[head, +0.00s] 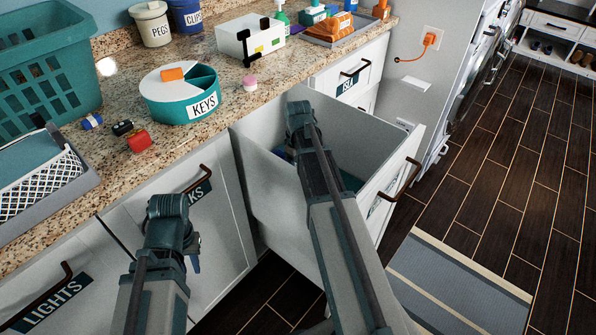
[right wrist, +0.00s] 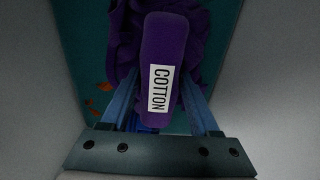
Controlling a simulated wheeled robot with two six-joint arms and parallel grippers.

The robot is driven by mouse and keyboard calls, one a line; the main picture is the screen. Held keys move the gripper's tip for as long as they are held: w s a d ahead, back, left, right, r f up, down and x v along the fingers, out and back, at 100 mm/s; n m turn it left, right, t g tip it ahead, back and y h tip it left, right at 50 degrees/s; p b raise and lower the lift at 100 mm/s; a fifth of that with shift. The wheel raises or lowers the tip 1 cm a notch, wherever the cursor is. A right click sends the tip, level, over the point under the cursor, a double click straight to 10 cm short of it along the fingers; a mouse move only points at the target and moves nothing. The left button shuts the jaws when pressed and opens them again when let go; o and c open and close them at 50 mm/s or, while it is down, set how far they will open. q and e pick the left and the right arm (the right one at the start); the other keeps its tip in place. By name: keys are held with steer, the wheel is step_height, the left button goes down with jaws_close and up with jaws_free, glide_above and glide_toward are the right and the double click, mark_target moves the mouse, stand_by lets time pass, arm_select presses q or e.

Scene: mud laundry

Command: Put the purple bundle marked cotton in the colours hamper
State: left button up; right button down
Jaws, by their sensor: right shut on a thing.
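The purple bundle (right wrist: 165,40) with a white COTTON label fills the middle of the right wrist view. My right gripper (right wrist: 160,90) is shut on it, one blue finger on each side. In the head view my right arm reaches down into a pulled-out white drawer (head: 262,187), and its walls hide the gripper and bundle. My left gripper (head: 194,258) hangs in front of the cabinet, and only a fingertip shows, so its opening cannot be told. No label reading colours is legible; the drawer's front label is mostly hidden.
The granite counter holds a teal basket (head: 45,65), a KEYS tub (head: 180,98), a white box (head: 250,38) and small loose items. A grey rug (head: 450,290) lies on the dark floor at right. The drawer's handle (head: 403,180) sticks out toward the open floor.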

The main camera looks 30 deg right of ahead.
arm_select(q)
steer(key=shift+f, duration=0.1)
arm_select(e)
steer(key=shift+c, duration=0.6)
jaws_free()
arm_select(q)
step_height(320, 180, up, 12)
steer(key=p, duration=1.2)
steer(key=shift+r, duration=0.2)
arm_select(e)
step_height(320, 180, up, 12)
steer(key=shift+r, duration=0.1)
